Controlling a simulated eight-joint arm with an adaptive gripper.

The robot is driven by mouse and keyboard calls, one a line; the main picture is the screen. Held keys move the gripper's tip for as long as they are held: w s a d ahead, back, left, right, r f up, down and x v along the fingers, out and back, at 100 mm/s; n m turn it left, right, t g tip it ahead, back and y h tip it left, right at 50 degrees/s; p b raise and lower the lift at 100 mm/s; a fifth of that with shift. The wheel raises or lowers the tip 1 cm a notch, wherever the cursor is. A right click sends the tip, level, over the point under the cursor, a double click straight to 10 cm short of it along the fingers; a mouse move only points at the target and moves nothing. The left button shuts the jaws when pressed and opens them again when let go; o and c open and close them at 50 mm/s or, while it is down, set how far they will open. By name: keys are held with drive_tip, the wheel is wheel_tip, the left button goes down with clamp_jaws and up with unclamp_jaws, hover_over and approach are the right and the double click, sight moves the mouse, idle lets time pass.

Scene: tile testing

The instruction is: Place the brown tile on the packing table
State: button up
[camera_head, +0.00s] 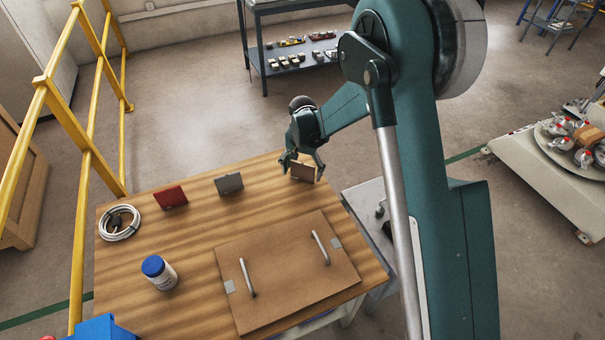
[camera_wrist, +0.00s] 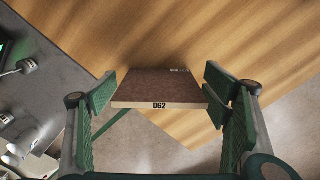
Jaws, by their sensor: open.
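The brown tile (camera_head: 303,172) stands upright near the far right corner of the wooden table (camera_head: 200,262). My gripper (camera_head: 304,165) is at the tile from above, its fingers on either side of it. In the wrist view the tile (camera_wrist: 160,90) shows its top edge marked "062". It lies between the two green fingers of my gripper (camera_wrist: 162,98), which are open, with a gap at the left finger and little or no gap at the right one. I cannot tell which surface is the packing table.
A red tile (camera_head: 171,197) and a grey tile (camera_head: 229,184) stand to the left. A cable coil (camera_head: 120,224), a blue-lidded jar (camera_head: 158,272) and a board with two handles (camera_head: 285,272) are on the table. A yellow railing (camera_head: 88,150) runs along the left.

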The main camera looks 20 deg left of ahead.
wheel_tip(320, 180, up, 11)
drive_tip(key=shift+f+p, duration=0.15)
drive_tip(key=shift+p, duration=0.65)
drive_tip(key=shift+d, duration=0.1)
idle(0.4)
drive_tip(key=shift+d+r, duration=0.15)
drive_tip(key=shift+r, duration=0.1)
drive_tip(key=s+d+r+t+y, duration=0.15)
drive_tip(key=s+d+r, duration=0.25)
drive_tip(key=d+r, duration=0.95)
drive_tip(key=s+d+r+t, duration=0.2)
drive_tip(key=s+d+r, duration=0.2)
drive_tip(key=d+r, duration=0.9)
drive_tip(key=s+d+f+t+h, duration=0.1)
drive_tip(key=s+d+f+t, duration=0.1)
drive_tip(key=s+d, duration=2)
drive_tip(key=d+t, duration=0.1)
drive_tip(key=d, duration=0.1)
drive_tip(key=shift+s+d+t, duration=0.25)
drive_tip(key=shift+d+t, duration=0.05)
drive_tip(key=shift+t, duration=0.05)
